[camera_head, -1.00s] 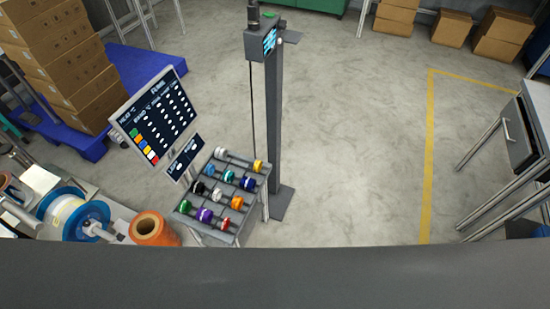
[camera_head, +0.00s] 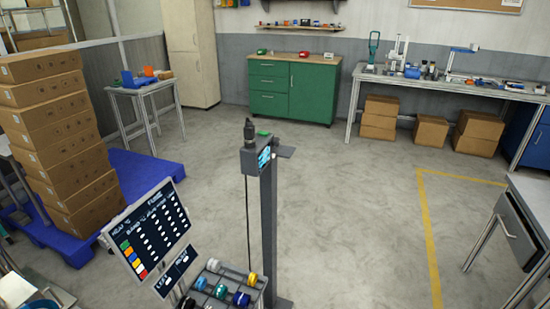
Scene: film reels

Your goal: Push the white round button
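A grey post (camera_head: 268,230) stands on the floor in the middle, with a box-shaped head (camera_head: 250,160) on top. The head carries a small blue-lit screen (camera_head: 264,158), a green part (camera_head: 263,133) on its top and a dark device (camera_head: 249,131) with a cable. I cannot make out a white round button on it clearly at this size. A tilted dark panel (camera_head: 150,230) at the lower left has rows of small white marks and coloured squares; I cannot tell whether these are buttons. Neither of my grippers is in view.
A rack of coloured spools (camera_head: 222,292) stands beside the panel, cut off below. Stacked cartons (camera_head: 55,140) sit on a blue pallet (camera_head: 150,175) at left. A green cabinet (camera_head: 295,90) and a workbench (camera_head: 450,85) line the back. A drawer table (camera_head: 525,220) stands at right.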

